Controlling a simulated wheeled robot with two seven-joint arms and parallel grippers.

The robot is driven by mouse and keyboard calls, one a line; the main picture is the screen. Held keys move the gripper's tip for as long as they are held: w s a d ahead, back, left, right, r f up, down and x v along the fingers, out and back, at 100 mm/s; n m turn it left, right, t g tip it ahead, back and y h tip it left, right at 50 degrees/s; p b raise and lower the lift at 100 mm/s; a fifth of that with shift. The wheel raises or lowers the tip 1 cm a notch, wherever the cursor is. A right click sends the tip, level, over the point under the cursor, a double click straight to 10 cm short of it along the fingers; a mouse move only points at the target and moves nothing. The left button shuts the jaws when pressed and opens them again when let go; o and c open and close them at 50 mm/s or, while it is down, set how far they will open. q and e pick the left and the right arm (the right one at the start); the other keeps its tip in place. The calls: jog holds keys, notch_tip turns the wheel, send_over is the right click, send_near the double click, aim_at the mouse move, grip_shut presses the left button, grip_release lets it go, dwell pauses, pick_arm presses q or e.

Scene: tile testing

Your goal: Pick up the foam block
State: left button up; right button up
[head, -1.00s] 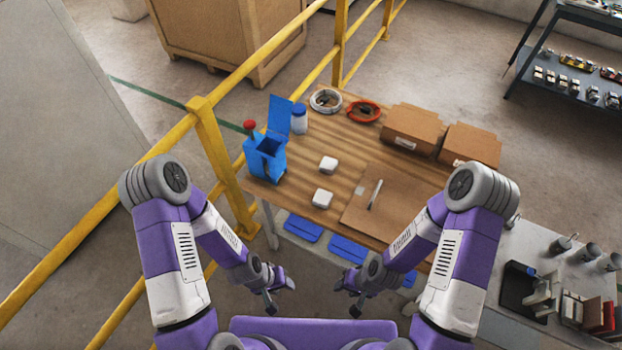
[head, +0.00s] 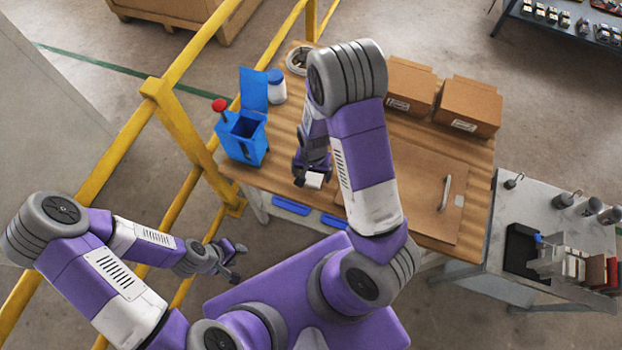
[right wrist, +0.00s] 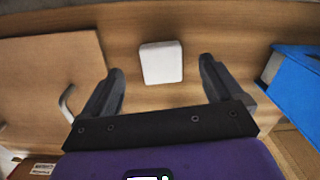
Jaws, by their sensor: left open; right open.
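A small white block (head: 314,181), which I take to be the foam block, lies on the wooden table (head: 285,165) near its front edge. My right gripper (head: 300,172) is over the table, close by this block and partly covering it in the head view. In the right wrist view the block (right wrist: 162,62) lies on the wood, ahead of and between the two spread, empty fingers (right wrist: 158,85). I see no contact. A second white block seen earlier is hidden now, probably behind my right arm. My left gripper (head: 235,262) is open and empty, away from the table.
A blue open-lidded bin (head: 243,136) and a white jar (head: 276,88) stand on the left. A brown board (head: 425,205) with a handle lies on the right. Two cardboard boxes (head: 408,88) (head: 468,106) stand behind. A yellow railing (head: 180,120) runs along the left.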

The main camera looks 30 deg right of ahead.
aim_at(313, 177)
jog(key=shift+w+d+r+m, duration=0.3)
jog(key=shift+w+d+r, duration=0.05)
jog(key=shift+w+r, duration=0.2)
jog(key=shift+w+d+f, duration=0.1)
jog(key=shift+d+f, duration=0.1)
notch_tip(313, 177, down, 7)
jog(key=b, duration=0.2)
jog(key=shift+w+r+b, duration=0.1)
jog(key=shift+b, duration=0.2)
jog(key=c, duration=1.1)
